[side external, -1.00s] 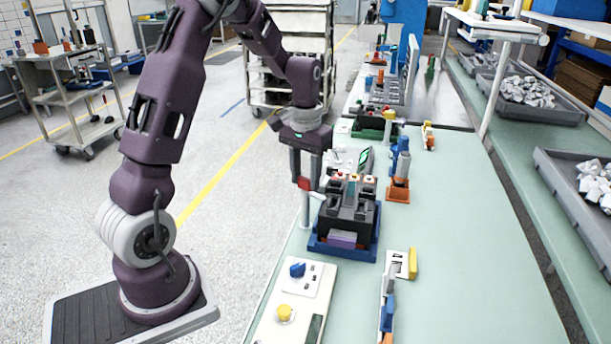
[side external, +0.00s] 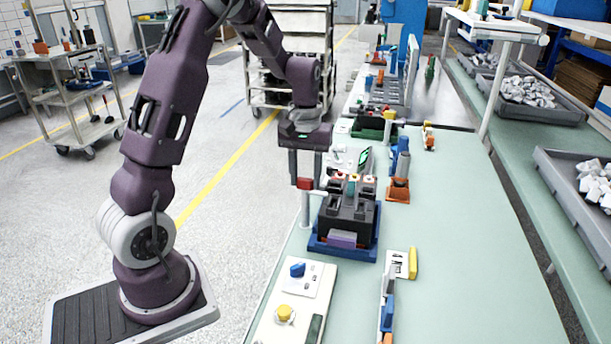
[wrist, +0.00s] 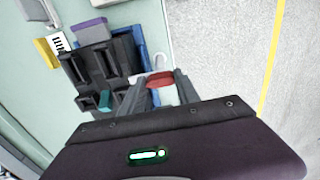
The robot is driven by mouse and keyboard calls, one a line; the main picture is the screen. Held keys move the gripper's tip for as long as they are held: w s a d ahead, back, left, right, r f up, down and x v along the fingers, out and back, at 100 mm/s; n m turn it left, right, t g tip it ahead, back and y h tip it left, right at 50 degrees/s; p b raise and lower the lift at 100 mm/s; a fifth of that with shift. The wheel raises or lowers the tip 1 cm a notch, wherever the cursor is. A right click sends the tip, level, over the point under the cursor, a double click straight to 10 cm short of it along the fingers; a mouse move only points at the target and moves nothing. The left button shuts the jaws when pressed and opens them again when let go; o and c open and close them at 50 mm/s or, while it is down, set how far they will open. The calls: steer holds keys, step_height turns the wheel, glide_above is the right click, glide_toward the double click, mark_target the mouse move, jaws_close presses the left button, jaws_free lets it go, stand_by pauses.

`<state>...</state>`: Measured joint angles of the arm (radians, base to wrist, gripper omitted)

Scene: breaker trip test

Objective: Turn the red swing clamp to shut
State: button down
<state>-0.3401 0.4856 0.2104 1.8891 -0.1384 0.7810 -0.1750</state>
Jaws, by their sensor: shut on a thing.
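The red swing clamp (side external: 305,184) sits on top of a white post (side external: 305,212) at the left edge of the bench, beside the black breaker block (side external: 346,218) in its blue tray (side external: 322,249). My gripper (side external: 305,183) points down with its fingers on either side of the red part. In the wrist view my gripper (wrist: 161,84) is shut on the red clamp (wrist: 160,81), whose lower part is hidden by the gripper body. A short light arm shows on the clamp's right, towards the block.
A panel with a blue knob (side external: 297,269) and a yellow button (side external: 284,313) lies at the front. An orange holder (side external: 398,190) and a yellow-ended piece (side external: 413,263) stand right of the block. The bench's right side is clear.

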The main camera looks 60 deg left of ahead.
mark_target(306, 179)
steer(key=c, duration=0.9)
jaws_free()
step_height(306, 179, up, 7)
steer(key=shift+r, duration=0.1)
steer(key=s+d+r+m+t, duration=0.25)
steer(key=s+d+r, duration=0.2)
steer(key=d, duration=0.25)
steer(key=s+d+r+m+t, duration=0.1)
steer(key=s+d+r+m, duration=0.25)
steer(key=s+d, duration=0.25)
steer(key=s+d+m, duration=0.1)
steer(key=s, duration=0.2)
steer(key=s+d+m+t, duration=0.1)
steer(key=s+d, duration=0.1)
steer(key=s, duration=0.1)
steer(key=s+d+m+t, duration=0.1)
steer(key=s+d, duration=0.1)
steer(key=s, duration=0.2)
steer(key=shift+d+f, duration=0.15)
steer(key=shift+f, duration=0.25)
